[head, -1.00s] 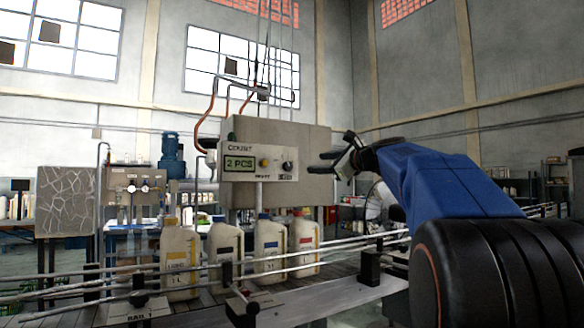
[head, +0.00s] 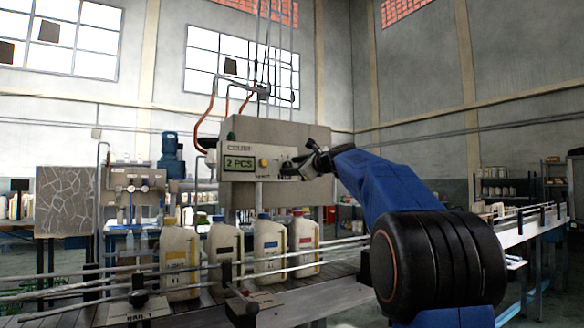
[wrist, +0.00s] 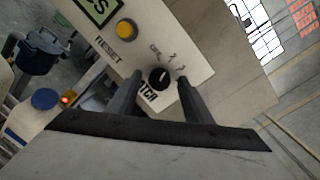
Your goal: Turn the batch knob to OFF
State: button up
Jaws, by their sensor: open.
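The batch knob (wrist: 160,78) is a round black knob with a white pointer mark on the pale control panel (wrist: 190,40). In the wrist view it shows between the two fingers of my open gripper (wrist: 152,92), with small position marks above and to its right. I cannot tell whether the fingers touch it. In the head view my gripper (head: 300,164) is at the right end of the counter box (head: 238,162) and hides the knob. The box's display reads "2 PCS". A yellow button (wrist: 126,30) sits beside the knob on the panel.
Several white oil bottles (head: 180,262) stand on the conveyor below the panel, behind metal guide rails (head: 215,266). A large grey cabinet (head: 290,140) is behind the counter box. A blue bottle cap (wrist: 45,99) shows at the lower left of the wrist view.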

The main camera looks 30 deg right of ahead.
jog(key=shift+w, duration=0.15)
jog(key=c, duration=1.1)
jog(key=shift+o, duration=0.2)
jog(key=shift+n, duration=0.3)
jog(key=n, duration=0.3)
jog(key=shift+n, duration=0.3)
jog(key=shift+a+n+g+h, duration=0.1)
jog(key=shift+n+g+h, duration=0.25)
jog(key=shift+n, duration=1.35)
